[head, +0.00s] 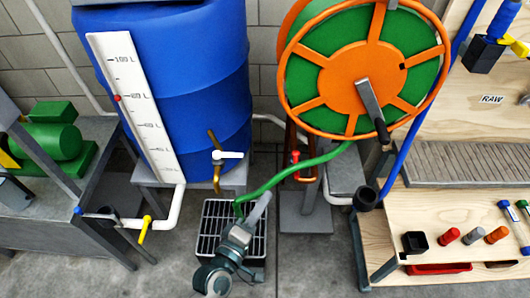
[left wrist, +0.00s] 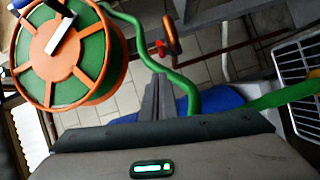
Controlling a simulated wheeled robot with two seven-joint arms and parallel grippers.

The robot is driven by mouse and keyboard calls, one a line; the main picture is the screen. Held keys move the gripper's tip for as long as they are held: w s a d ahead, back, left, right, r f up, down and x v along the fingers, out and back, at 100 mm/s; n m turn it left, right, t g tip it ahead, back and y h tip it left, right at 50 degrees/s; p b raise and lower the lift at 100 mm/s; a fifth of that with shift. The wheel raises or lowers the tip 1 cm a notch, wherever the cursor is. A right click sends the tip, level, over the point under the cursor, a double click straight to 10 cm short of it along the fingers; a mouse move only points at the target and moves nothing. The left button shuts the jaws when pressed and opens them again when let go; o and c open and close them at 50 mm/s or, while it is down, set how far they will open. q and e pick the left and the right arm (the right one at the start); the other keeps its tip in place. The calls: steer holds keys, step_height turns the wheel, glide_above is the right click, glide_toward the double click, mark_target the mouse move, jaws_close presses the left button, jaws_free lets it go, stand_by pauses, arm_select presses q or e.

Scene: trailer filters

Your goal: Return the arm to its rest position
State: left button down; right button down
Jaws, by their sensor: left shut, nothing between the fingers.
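My left arm comes up from the bottom of the head view. Its gripper (head: 262,203) is over the floor grate, shut and empty. In the left wrist view the shut fingers (left wrist: 158,95) stand up at the middle. A green hose (head: 295,170) runs from the orange and green reel down to near the gripper; in the left wrist view it passes right behind the fingers (left wrist: 180,75). I cannot tell whether it touches them. My right gripper is in neither view.
A blue tank (head: 190,90) with a level scale stands at the back left. The hose reel (head: 345,75) is at its right. A floor grate (head: 210,238) lies below. A wooden bench (head: 390,205) with several coloured parts is at right, a grey table (head: 60,210) at left.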

steer(key=shift+w, duration=0.15)
